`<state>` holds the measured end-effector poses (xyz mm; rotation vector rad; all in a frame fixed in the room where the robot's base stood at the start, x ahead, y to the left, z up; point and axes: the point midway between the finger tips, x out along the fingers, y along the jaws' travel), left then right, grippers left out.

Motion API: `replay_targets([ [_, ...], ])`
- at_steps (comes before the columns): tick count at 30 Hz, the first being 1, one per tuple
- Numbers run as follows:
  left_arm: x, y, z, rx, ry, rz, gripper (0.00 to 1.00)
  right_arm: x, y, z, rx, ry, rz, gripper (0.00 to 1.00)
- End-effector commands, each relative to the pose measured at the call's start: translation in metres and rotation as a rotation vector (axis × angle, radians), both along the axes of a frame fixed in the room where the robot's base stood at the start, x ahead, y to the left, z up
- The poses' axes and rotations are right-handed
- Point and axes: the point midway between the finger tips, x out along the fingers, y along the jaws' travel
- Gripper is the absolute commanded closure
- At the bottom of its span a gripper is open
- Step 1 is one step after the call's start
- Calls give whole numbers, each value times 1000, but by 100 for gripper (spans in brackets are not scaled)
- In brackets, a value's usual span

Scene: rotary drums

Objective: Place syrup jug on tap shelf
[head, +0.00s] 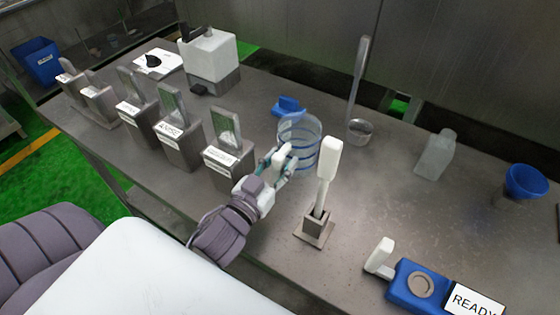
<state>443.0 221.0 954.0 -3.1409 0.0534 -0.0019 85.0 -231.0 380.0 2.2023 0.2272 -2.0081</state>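A clear, blue-banded cylindrical vessel (301,133) stands on the metal counter near the middle of the head view. It may be the syrup jug, but no label shows. My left gripper (280,163) is at its near left side, with its fingers overlapping the vessel's lower wall. The view does not show whether the fingers are closed on it. A translucent, squarish bottle (435,156) stands farther right, apart from the gripper. I cannot single out the tap shelf. My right gripper is not in view.
A white-handled lever on a metal base (314,228) stands just right of my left gripper. A long-handled metal ladle (359,130), a blue funnel-like cup (526,182) and a blue READY device (412,285) are to the right. Several metal bins line the left.

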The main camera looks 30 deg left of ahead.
Motion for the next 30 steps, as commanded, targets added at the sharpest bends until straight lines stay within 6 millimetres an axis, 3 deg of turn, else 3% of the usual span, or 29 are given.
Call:
replay_targets([
  [13,-5,0,1,-2,2,0,50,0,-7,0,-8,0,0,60],
  [30,-101,4,2,-2,5,3,50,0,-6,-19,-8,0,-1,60],
])
